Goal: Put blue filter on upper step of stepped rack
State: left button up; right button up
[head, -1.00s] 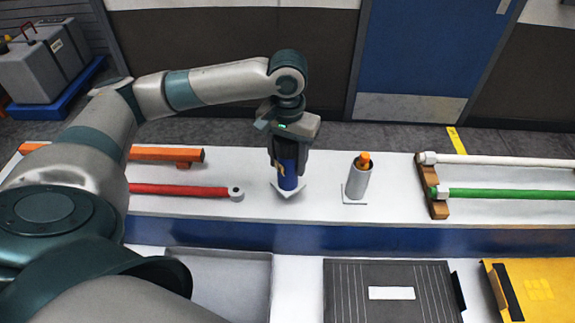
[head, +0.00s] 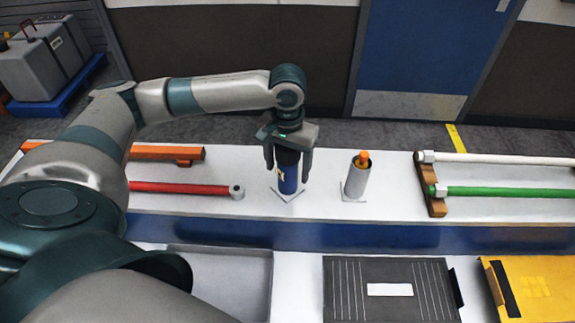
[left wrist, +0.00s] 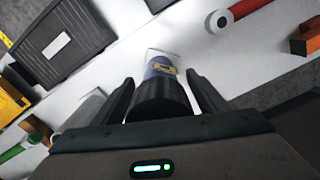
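The blue filter (head: 288,178), a blue cylinder with a black top and a pale label, stands upright on a white square plate (head: 288,196) on the white upper step (head: 325,210) of the stepped rack. My left gripper (head: 288,168) is above it and open, pointing down, with one finger on each side of the filter. In the left wrist view, the filter (left wrist: 160,88) is between the spread fingers, with a clear gap at the right finger. Whether the left finger touches it is hard to tell. My right gripper is not in view.
A grey cylinder with an orange top (head: 357,178) stands to the right. A red bar (head: 180,188) and orange bar (head: 155,153) lie left; white (head: 500,159) and green (head: 500,192) rods lie right. Below the blue riser are a grey tray (head: 220,256), dark case (head: 390,270) and yellow case (head: 535,285).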

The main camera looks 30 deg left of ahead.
pick_arm(q)
jog(key=shift+r, duration=0.1)
jog(key=shift+w+r+b, duration=0.1)
jog(key=shift+r+b, duration=0.25)
jog(key=shift+r, duration=0.3)
notch_tip(320, 180, up, 10)
jog(key=shift+r+b, duration=0.1)
jog(key=shift+b, duration=1.1)
jog(key=shift+r, duration=0.25)
